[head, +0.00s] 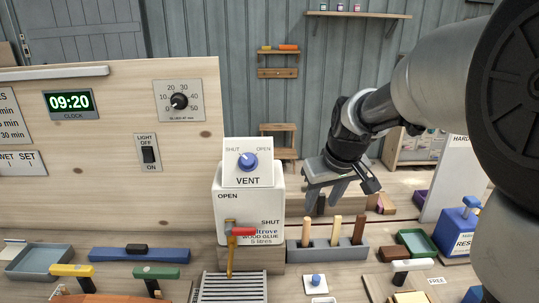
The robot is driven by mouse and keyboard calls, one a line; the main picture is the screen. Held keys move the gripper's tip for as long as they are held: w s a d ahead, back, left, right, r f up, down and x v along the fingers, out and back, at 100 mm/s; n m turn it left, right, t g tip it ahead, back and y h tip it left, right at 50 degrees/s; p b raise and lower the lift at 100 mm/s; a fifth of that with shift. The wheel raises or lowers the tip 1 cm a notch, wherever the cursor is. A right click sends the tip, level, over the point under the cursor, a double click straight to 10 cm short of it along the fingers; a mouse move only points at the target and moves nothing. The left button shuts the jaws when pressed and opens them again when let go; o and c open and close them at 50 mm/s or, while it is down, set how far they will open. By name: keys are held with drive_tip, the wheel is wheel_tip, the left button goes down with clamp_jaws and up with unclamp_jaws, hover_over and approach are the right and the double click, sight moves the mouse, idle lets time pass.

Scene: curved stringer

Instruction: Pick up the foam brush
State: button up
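I cannot single out the foam brush for certain. Several upright handles stand in a grey slotted rack (326,254) on the bench: a tan handle (306,231), a second tan handle (336,230) and a brown handle (359,230). Their lower ends are hidden in the rack, so no foam head shows. My gripper (323,198) hangs above the rack, pointing down. Its fingers look apart, with nothing visible held between them. The fingertips appear a little above the handle tops, though the depth is hard to judge.
A white glue container (250,208) with a red-handled tap (243,232) stands left of the rack. Yellow-topped (72,270) and green-topped (156,272) tools stand front left.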

approach(306, 227)
drive_tip(key=shift+n+y, duration=0.3)
drive_tip(key=x, duration=0.8)
drive_tip(key=shift+w+d+f+b, duration=0.15)
drive_tip(key=shift+d+f+b, duration=0.15)
drive_tip(key=shift+b, duration=0.05)
drive_tip(key=shift+d+x, duration=0.15)
drive_tip(key=shift+x, duration=1.15)
drive_tip(key=shift+d+x, duration=0.15)
drive_tip(key=shift+x, duration=1.2)
clamp_jaws()
wheel_tip(306, 227, up, 18)
drive_tip(key=shift+p, duration=0.35)
